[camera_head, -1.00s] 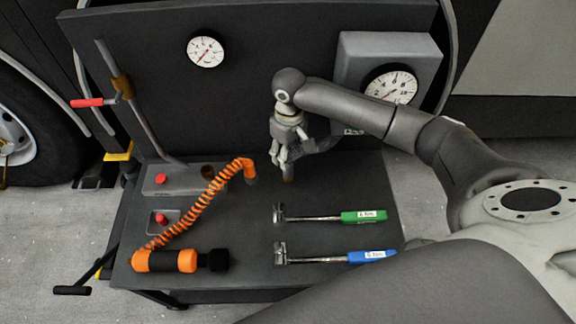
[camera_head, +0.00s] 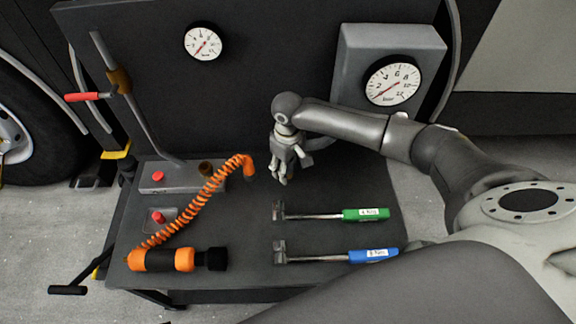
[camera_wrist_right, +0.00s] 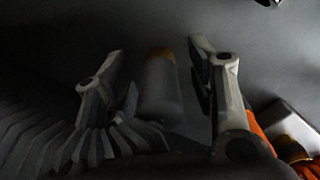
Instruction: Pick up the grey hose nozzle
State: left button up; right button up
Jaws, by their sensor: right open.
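The grey hose nozzle (camera_wrist_right: 160,92) shows in the right wrist view as a grey cylinder with a brownish end. It lies between the two fingers of my right gripper (camera_head: 282,177), with a gap on each side. The fingers are apart and not closed on it. In the head view the right gripper points down above the back of the dark bench (camera_head: 335,190), and it and the arm hide most of the nozzle. My left gripper is not in view.
An orange coiled hose (camera_head: 200,205) runs left of the gripper to an orange and black cylinder (camera_head: 165,260). A green-handled wrench (camera_head: 365,215) and a blue-handled wrench (camera_head: 373,256) lie in front. A gauge box (camera_head: 350,60) stands behind, right.

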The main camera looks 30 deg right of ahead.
jog(key=shift+c, duration=0.4)
grip_shut()
jog(key=shift+r, duration=0.1)
